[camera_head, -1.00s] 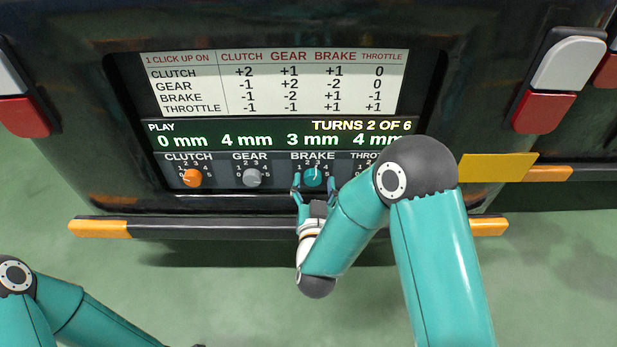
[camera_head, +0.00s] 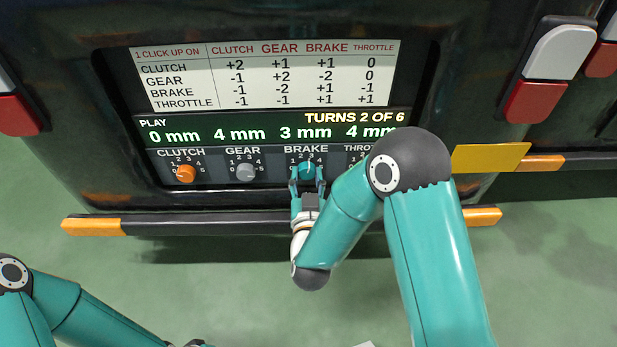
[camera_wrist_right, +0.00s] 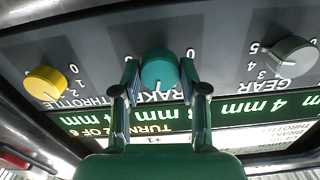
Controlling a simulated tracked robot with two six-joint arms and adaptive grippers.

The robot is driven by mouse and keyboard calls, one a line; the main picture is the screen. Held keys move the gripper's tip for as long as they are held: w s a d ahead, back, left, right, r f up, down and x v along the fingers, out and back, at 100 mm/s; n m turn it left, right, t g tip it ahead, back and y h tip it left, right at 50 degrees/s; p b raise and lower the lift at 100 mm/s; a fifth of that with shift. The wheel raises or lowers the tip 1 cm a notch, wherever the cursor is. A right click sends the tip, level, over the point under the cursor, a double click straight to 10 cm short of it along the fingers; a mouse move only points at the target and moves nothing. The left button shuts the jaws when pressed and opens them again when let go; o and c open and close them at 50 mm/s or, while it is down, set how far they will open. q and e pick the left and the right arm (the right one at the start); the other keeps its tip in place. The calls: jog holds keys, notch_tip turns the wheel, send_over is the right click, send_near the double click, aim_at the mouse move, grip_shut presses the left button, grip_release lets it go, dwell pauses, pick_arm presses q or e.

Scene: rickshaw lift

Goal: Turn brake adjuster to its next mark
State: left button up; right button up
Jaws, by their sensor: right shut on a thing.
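The brake adjuster is a teal round knob (camera_head: 307,169) below the BRAKE label on the panel. My right gripper (camera_head: 307,180) is at it from below, with a finger on either side. In the right wrist view the gripper (camera_wrist_right: 160,84) is shut on the knob (camera_wrist_right: 160,66).
The display (camera_head: 270,130) reads 0, 4, 3 and 4 mm and "TURNS 2 OF 6". The orange clutch knob (camera_head: 185,174) and grey gear knob (camera_head: 246,172) lie to the left. The yellow throttle knob (camera_wrist_right: 45,84) shows in the wrist view. An orange-tipped bar (camera_head: 200,224) runs below the panel.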

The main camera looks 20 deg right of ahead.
jog(key=n, duration=0.3)
jog(key=shift+b, duration=0.3)
jog(key=shift+n, duration=2)
jog(key=o, duration=1.1)
jog(key=shift+o, duration=0.2)
jog(key=v, duration=0.7)
jog(key=shift+s, duration=0.2)
jog(key=shift+a, duration=0.15)
